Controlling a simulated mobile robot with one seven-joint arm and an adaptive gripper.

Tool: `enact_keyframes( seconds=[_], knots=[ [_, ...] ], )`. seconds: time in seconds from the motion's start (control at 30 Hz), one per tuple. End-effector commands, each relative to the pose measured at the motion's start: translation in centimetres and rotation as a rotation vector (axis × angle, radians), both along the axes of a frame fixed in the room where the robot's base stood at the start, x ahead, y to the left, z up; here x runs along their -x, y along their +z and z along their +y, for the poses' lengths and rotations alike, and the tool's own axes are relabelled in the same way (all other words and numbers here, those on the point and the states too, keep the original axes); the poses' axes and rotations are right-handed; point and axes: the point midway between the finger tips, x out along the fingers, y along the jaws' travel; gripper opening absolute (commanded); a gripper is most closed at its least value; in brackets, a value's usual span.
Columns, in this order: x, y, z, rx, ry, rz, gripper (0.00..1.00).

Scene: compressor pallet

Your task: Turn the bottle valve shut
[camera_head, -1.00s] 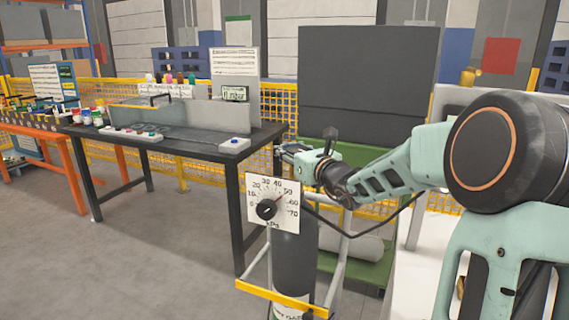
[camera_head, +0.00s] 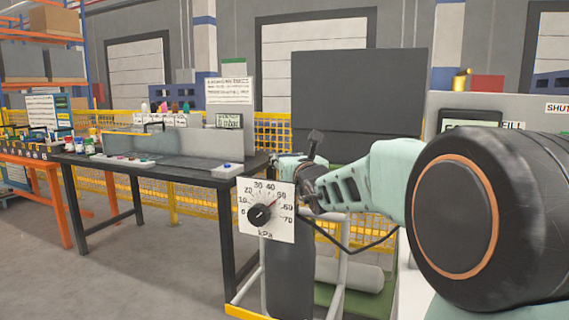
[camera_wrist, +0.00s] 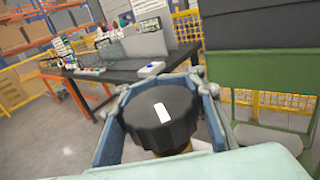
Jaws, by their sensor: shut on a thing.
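The valve is a black ribbed knob (camera_wrist: 158,122) with a white mark on top. In the wrist view it sits between the two blue-grey fingers of my gripper (camera_wrist: 165,100), which is shut on it from both sides. A bit of brass shows under the knob. In the head view, my gripper (camera_head: 292,164) is at the top of a dark grey bottle (camera_head: 290,275), behind a square dial gauge (camera_head: 266,209). The gauge plate and my gripper hide the valve there.
The bottle stands in a frame with a yellow bar (camera_head: 245,313). A black hose (camera_head: 350,245) runs to the right from near the gauge. A dark workbench (camera_head: 150,170) with a control box stands to the left. A green and dark grey unit (camera_head: 358,105) stands behind.

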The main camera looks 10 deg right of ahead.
Motion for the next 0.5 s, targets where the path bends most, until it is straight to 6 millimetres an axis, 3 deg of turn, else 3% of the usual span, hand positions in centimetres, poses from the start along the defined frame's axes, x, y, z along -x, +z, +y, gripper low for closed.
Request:
enact_keyframes(
  seconds=[0.3,0.33,0.5],
  knots=[
    [0.0,0.07,-0.25,0.0,-0.004,0.0,0.0],
    [0.0,0.08,-0.25,0.0,-0.004,-0.001,0.25],
    [0.0,0.08,-0.17,0.0,-0.003,-0.001,0.43]
  ],
)
